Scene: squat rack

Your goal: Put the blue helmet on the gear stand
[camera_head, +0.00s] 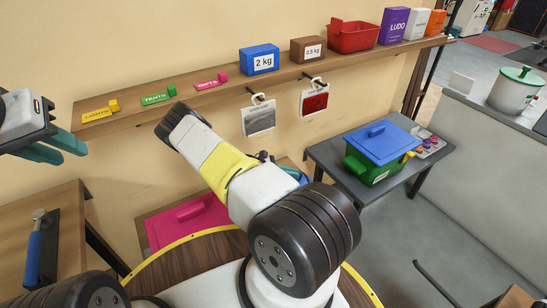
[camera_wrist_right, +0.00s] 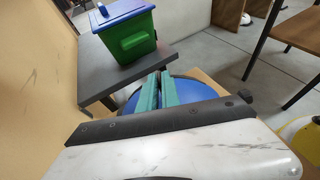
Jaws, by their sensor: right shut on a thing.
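The blue helmet (camera_wrist_right: 201,91) is in the right wrist view as a smooth blue dome, partly hidden behind my gripper. My right gripper (camera_wrist_right: 167,76) has its teal fingers close together and shut on the helmet. In the head view the right arm hides most of this spot, and only a small bit of blue shows beside the wrist. My left gripper (camera_head: 62,147) is at the left edge of the head view, empty, with its teal fingers apart. I cannot make out the gear stand with certainty.
A dark grey table (camera_head: 327,157) holds a green bin with a blue lid (camera_head: 383,142). A wooden wall shelf (camera_head: 215,93) carries boxes, a red basket and small labelled holders. A pink case (camera_head: 188,222) lies low behind my arm. Grey floor is open at the right.

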